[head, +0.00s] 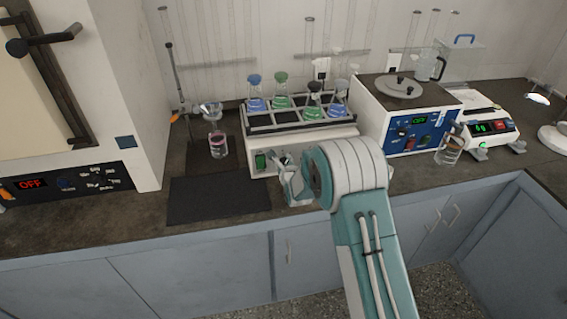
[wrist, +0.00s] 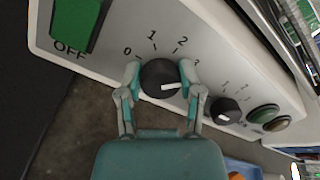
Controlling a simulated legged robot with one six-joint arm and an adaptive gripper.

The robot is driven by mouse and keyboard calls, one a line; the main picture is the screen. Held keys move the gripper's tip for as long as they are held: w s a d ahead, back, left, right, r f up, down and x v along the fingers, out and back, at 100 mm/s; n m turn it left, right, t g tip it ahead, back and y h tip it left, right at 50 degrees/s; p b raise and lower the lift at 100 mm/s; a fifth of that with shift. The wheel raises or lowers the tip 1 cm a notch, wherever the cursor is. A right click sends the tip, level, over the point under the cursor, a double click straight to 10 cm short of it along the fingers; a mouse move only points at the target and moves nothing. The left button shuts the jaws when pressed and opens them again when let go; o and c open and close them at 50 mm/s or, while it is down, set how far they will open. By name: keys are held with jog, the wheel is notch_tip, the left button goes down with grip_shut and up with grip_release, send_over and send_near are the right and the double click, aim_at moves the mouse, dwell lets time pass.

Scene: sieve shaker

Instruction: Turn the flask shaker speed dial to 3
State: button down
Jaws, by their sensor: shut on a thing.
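The flask shaker (head: 318,139) stands on the bench with its flasks held in a rack on top. Its front panel shows large in the wrist view (wrist: 105,30). The black speed dial (wrist: 157,76) is near the panel's middle, with the marks 0, 1, 2 and 3 around its upper side. A short white line on the dial lies nearly level, tilted slightly up to the right; which mark it meets is unclear. My gripper (wrist: 160,80) is shut on the dial, one finger on each side. In the head view my gripper (head: 283,178) is at the shaker's front, hiding the dial.
A green switch (wrist: 76,22) marked OFF is left of the dial. A smaller black knob (wrist: 225,110) and two round buttons (wrist: 264,117) are to its right. A blue-panelled device (head: 400,112) stands right.

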jog(key=shift+s+d+f, duration=0.1)
jog(key=shift+s+f, duration=0.05)
jog(key=shift+f, duration=0.3)
jog(key=shift+c, duration=1.3)
grip_release()
jog(key=shift+f, duration=0.1)
jog(key=shift+r, duration=0.3)
jog(key=v, duration=1.1)
jog(key=shift+s, duration=0.3)
jog(key=shift+d, duration=0.1)
